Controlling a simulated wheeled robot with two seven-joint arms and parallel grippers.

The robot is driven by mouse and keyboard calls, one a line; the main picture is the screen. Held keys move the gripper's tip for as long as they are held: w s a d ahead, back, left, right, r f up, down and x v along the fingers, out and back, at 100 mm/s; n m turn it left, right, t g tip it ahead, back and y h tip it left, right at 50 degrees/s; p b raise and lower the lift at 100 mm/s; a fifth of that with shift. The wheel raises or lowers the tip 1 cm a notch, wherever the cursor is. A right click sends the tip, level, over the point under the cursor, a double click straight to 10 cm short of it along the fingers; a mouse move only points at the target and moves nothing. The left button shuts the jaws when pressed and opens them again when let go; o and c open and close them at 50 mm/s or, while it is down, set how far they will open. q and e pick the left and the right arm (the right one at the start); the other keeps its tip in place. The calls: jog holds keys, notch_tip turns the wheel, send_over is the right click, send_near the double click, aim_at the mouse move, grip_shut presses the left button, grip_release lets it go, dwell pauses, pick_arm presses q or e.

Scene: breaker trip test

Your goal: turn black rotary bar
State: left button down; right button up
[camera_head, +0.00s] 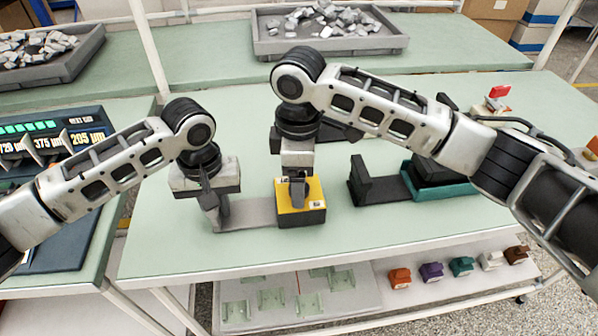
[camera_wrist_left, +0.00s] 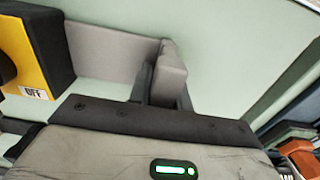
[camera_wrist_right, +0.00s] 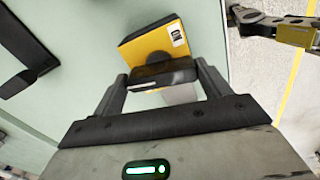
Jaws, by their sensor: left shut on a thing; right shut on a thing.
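The yellow switch box (camera_head: 313,216) sits at one end of a grey bracket (camera_head: 247,215) on the green bench. My right gripper (camera_head: 298,190) points down at its top face. In the right wrist view, that gripper (camera_wrist_right: 165,85) is shut on the black rotary bar (camera_wrist_right: 160,74), with a finger at each end of it. My left gripper (camera_head: 212,200) is shut on the bracket's upright end plate, seen in the left wrist view (camera_wrist_left: 170,72). An OFF label (camera_wrist_left: 36,93) shows on the box there. The right gripper partly hides the bar in the head view.
A dark bracket (camera_head: 366,182) and a teal block with a black top (camera_head: 436,185) stand to the right. A display panel (camera_head: 55,140) is at left. Grey trays of metal pieces (camera_head: 330,48) lie behind. Small coloured blocks (camera_head: 431,271) sit on the lower shelf. The bench front is clear.

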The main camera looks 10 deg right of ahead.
jog(key=shift+n, duration=1)
jog(key=o, duration=1)
jog(key=shift+r, duration=0.1)
notch_tip(320, 180, up, 12)
pick_arm(q)
jog(key=c, duration=1.2)
grip_release()
jog(key=shift+r, duration=0.1)
